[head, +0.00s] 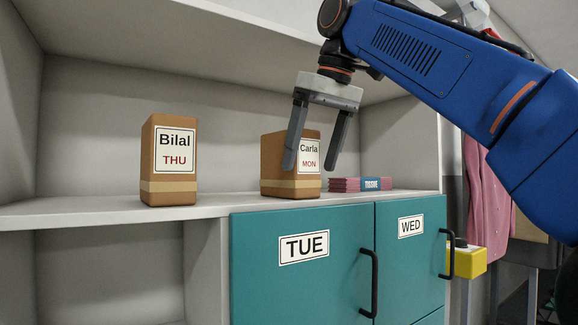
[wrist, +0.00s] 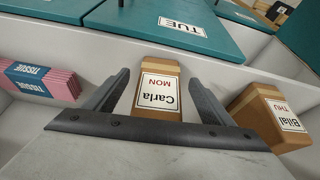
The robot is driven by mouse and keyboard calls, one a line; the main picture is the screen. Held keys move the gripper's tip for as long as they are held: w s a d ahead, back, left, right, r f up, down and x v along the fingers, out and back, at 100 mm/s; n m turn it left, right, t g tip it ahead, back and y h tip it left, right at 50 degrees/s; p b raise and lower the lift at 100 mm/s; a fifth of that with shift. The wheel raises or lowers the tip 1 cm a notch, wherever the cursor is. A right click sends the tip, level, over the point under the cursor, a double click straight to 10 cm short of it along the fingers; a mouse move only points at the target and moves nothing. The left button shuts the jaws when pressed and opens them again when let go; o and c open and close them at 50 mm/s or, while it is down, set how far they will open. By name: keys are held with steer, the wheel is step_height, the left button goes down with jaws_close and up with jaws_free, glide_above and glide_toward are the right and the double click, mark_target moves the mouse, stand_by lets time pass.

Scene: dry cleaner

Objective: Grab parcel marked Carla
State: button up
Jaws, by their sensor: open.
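The parcel marked Carla, MON (head: 273,165) is a brown box with a pale tape band and a white label. The wrist view shows the Carla parcel (wrist: 158,90) upside down, between the two open fingers (wrist: 160,85). Nothing is held. I cannot tell whether the fingers touch the parcel.
The parcel marked Bilal, THU (head: 169,165) stands to the left on the shelf (head: 100,211). A pink tissue pack (head: 359,184) lies to the right. Teal doors marked TUE (head: 303,275) and WED (head: 410,265), with black handles, are below. The shelf between the parcels is clear.

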mark_target(309, 167)
steer(key=shift+x, duration=2.55)
steer(key=c, duration=1.5)
